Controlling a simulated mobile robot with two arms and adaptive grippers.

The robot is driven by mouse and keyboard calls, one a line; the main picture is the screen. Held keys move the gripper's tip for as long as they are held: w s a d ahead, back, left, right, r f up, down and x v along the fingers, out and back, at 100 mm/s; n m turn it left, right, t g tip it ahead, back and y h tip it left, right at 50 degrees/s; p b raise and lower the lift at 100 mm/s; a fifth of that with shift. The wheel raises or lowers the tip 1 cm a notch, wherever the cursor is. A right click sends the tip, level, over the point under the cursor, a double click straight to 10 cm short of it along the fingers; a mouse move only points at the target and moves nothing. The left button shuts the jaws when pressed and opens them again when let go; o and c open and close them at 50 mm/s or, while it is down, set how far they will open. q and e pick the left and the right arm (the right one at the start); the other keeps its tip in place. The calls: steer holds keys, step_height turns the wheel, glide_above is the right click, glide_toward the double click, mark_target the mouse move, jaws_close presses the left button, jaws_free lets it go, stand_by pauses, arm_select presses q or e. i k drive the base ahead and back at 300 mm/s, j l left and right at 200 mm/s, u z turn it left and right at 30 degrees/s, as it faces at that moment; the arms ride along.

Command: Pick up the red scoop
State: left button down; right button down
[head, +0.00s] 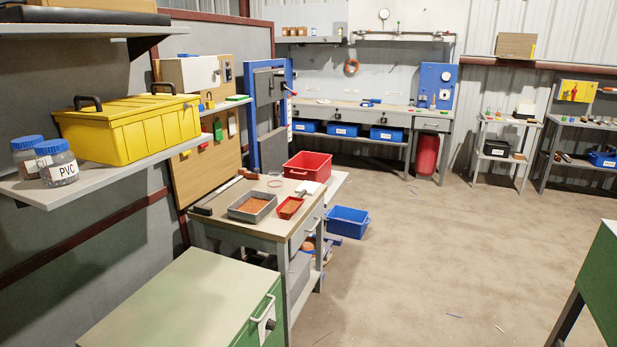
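A small red scoop-like container (289,208) with orange-brown contents lies on the top of the wooden-topped workbench (226,224), near its right edge. It sits just right of a grey tray (253,206) that holds similar orange-brown material. Its handle cannot be made out clearly at this distance. Neither of my grippers is in view.
A larger red bin (307,165) stands behind the bench, and a blue bin (347,222) sits low to its right. A green cabinet (185,305) stands in front of the bench. A shelf (120,176) with a yellow toolbox (130,130) is at left. The floor (430,270) at right is mostly clear.

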mark_target(291, 206)
steer(key=i+l+u, duration=0.2)
steer(key=i+l, duration=0.85)
steer(key=k+l, duration=0.05)
